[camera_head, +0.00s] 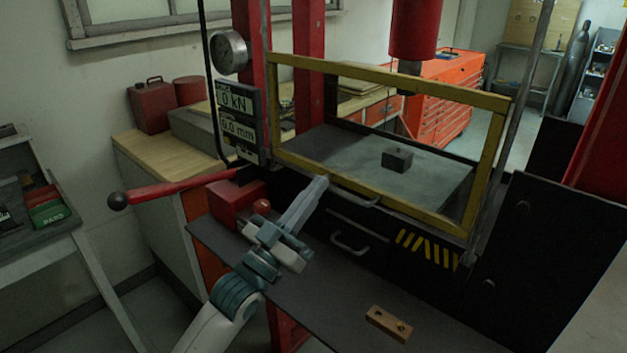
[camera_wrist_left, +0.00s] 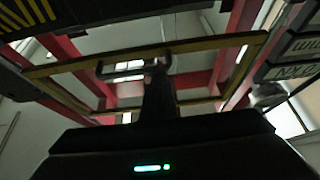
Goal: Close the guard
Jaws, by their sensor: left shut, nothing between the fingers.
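The guard (camera_head: 390,82) is a yellow rectangular frame that stands across the front of the press, with the grey bed seen through it. A grey bar handle (camera_head: 355,199) sits on its lower rail. My left gripper (camera_head: 321,183) is shut and empty, its fingertips at the left end of this handle; I cannot tell if they touch it. In the left wrist view the guard (camera_wrist_left: 225,41) spans the picture above the dark fingers (camera_wrist_left: 158,68), which overlap the handle (camera_wrist_left: 120,66). My right gripper is not in view.
A dark block (camera_head: 397,160) sits on the press bed under the red ram (camera_head: 415,30). A second handle (camera_head: 348,245) is on the dark front below. A red lever (camera_head: 165,194) extends left. A wooden block (camera_head: 389,324) lies on the dark shelf (camera_head: 320,300), otherwise mostly clear.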

